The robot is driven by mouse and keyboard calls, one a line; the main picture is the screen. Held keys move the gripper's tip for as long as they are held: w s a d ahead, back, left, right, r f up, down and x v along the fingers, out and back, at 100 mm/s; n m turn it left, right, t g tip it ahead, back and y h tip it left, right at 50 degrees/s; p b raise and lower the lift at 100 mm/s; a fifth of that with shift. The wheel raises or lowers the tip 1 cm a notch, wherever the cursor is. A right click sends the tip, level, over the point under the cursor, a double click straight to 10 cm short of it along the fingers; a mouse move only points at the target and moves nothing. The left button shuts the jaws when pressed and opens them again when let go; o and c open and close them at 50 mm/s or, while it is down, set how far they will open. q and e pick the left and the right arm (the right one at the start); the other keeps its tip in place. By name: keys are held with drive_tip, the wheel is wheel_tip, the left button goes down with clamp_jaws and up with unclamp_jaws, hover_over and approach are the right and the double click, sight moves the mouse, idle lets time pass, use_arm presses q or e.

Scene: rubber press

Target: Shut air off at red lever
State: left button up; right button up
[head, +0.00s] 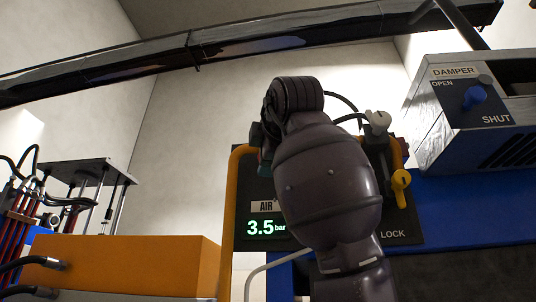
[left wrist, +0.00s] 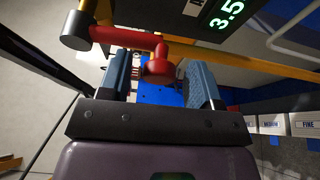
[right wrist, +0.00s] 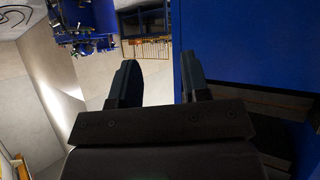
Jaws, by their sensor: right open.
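The red lever (left wrist: 125,38) shows in the left wrist view, with a metal end (left wrist: 76,30) at the left and a red hub (left wrist: 158,68) at the right. My left gripper (left wrist: 158,72) is open, with the hub between its fingers and a gap visible on both sides. The lever arm lies across the left fingertip; contact cannot be told. In the head view my arm hides the lever on the air panel (head: 245,235). The display (head: 266,228) reads 3.5 bar. My right gripper (right wrist: 152,85) is open and empty, away from the lever.
A yellow lever (head: 401,188) and a pale knob (head: 377,122) are right of my arm, above the word LOCK. A yellow tube frame (head: 230,200) borders the panel. An orange block (head: 130,262) is at left.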

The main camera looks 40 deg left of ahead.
use_arm(q)
drive_tip(key=b+v, duration=0.2)
drive_tip(key=v, duration=0.8)
drive_tip(key=shift+s+d, duration=0.2)
drive_tip(key=shift+d, duration=0.1)
use_arm(e)
drive_tip(key=shift+w+a+f, duration=0.15)
drive_tip(key=shift+w+f, duration=0.25)
drive_tip(key=shift+f, duration=0.1)
